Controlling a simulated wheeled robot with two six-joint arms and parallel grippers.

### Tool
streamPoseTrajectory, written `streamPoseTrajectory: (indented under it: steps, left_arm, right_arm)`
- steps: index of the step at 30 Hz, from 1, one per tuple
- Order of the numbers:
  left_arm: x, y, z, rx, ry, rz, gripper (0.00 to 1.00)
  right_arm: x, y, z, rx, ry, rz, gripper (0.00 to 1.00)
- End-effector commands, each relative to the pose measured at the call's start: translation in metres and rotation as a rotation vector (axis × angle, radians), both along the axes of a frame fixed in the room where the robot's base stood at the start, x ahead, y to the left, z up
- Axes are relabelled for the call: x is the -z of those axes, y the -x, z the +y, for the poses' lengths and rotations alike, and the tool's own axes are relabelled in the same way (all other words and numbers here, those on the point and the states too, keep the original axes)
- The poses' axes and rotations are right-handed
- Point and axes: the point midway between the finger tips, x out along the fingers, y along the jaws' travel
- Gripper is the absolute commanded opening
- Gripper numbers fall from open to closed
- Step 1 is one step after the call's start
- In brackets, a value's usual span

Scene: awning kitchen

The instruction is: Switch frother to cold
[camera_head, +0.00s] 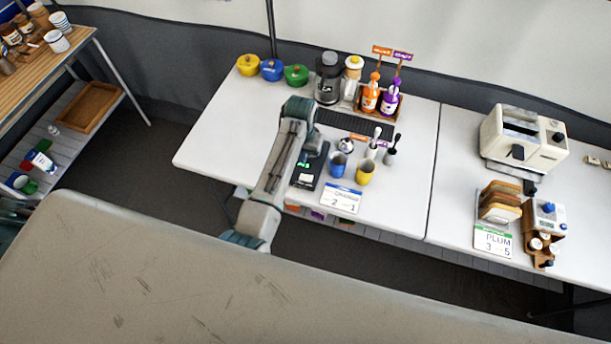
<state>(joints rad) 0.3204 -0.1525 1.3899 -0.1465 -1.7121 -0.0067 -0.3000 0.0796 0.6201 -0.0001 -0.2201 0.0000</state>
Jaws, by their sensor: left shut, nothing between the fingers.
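A dark cylindrical appliance with a grey top (328,80) stands at the back of the white table; it looks like the frother. Any hot or cold setting on it is too small to read. My left arm reaches up across the table's front edge and bends downward in front of this appliance. My left gripper (316,157) is shut and empty, over a flat black device with a small green display (306,178). It is clearly apart from the dark appliance, and the arm partly hides the device. My right gripper is out of view.
Yellow (248,64), blue (271,69) and green (296,75) pots stand left of the appliance. A glass jar (350,85) and orange and purple bottles (380,98) stand right. The table's left part is clear.

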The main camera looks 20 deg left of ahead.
Motion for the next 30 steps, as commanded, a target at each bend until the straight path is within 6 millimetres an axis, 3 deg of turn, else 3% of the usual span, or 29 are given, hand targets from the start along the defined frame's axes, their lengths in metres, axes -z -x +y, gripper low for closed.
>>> streamPoseTrajectory:
  steps: [30]
  left_arm:
    - [-0.023,0.0,0.0,0.0,0.0,-0.001,0.0]
  right_arm:
    - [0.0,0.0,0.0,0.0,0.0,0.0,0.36]
